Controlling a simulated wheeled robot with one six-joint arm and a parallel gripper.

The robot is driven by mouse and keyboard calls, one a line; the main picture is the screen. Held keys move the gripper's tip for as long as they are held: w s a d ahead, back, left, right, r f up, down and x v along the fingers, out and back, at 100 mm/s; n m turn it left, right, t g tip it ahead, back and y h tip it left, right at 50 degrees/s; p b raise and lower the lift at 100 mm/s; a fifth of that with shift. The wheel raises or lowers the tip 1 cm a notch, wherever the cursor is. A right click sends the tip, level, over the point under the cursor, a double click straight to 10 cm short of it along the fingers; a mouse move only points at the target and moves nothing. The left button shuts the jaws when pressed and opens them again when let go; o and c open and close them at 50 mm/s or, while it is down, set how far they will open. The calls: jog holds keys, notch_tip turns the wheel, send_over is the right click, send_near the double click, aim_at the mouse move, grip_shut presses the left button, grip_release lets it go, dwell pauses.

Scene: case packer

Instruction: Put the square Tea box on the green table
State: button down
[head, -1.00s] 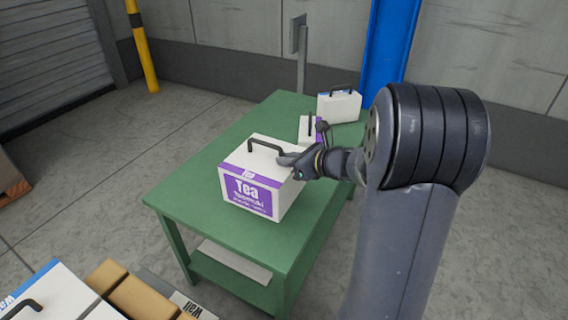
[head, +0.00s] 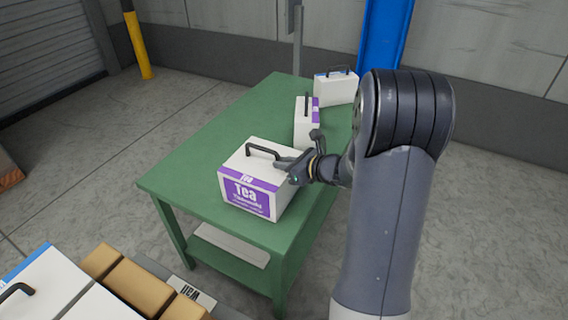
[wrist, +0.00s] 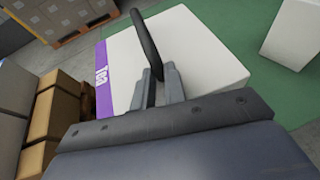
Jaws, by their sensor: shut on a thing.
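The square Tea box (head: 262,180) is white with a purple label and a black handle on top. It is at the near end of the green table (head: 190,165), upright; whether it rests on the top or hangs just above it I cannot tell. My gripper (head: 285,165) is shut on the box's handle (head: 262,151). In the wrist view my gripper's fingers (wrist: 158,88) close around the black handle (wrist: 146,50), above the white top of the Tea box (wrist: 195,50). The box's underside is hidden.
A narrow white and purple box (head: 303,122) and a white box with a blue edge (head: 336,88) stand farther back on the table. Cardboard boxes (head: 125,275) and a white box with a handle (head: 40,300) are at the lower left. The table's left side is clear.

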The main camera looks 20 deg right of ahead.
jog(key=c, duration=1.5)
grip_release()
jog(key=shift+o, duration=0.2)
jog(key=shift+s+d+r, duration=0.15)
jog(key=shift+s+r, duration=0.05)
jog(key=p+v, duration=0.1)
jog(key=v, duration=1)
jog(key=shift+s+p, duration=0.25)
jog(key=shift+p, duration=0.1)
jog(key=shift+d, duration=0.1)
